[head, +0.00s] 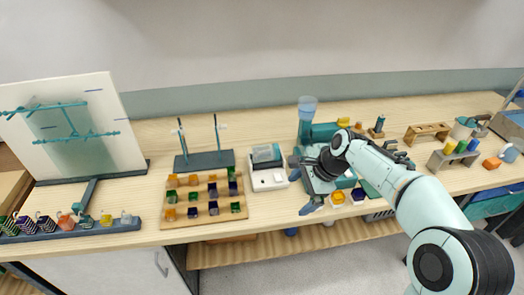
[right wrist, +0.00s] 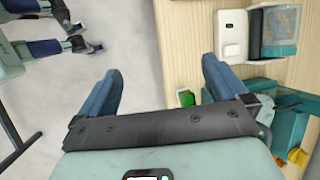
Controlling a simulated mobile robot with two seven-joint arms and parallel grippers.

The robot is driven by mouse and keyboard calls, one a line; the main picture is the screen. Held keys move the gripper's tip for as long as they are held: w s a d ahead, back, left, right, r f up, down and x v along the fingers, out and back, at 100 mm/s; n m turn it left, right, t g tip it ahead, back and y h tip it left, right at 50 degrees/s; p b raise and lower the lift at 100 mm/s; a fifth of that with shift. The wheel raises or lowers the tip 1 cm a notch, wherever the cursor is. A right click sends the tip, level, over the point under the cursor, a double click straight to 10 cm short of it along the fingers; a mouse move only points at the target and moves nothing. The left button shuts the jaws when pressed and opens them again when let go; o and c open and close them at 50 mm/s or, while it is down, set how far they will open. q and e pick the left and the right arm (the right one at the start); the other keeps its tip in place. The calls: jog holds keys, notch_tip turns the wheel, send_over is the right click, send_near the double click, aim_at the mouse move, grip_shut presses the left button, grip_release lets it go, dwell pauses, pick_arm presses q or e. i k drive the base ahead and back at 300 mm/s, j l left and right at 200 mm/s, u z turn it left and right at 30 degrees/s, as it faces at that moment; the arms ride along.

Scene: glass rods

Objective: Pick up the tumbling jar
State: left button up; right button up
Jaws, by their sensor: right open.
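A clear, teal-tinted container (head: 266,153) sits on a white device (head: 268,180) near the middle of the bench. It also shows at the top right of the right wrist view (right wrist: 279,27). It may be the tumbling jar, but I cannot tell for sure. My right gripper (head: 303,183) is open and empty, right of the white device, at the bench's front part. In the right wrist view its blue fingers (right wrist: 162,72) are wide apart, over the bench edge and floor. Parts that look like my left gripper (right wrist: 88,36) show at that view's top left; their opening is unclear.
A wooden rack of coloured cubes (head: 205,206) lies left of the white device. A teal machine with a blue cup (head: 307,104) stands behind my right gripper.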

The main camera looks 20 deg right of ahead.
aim_at(261, 153)
jog(key=i+l, duration=0.15)
jog(key=i, duration=0.3)
jog(key=i+l, duration=0.2)
jog(key=i, duration=0.25)
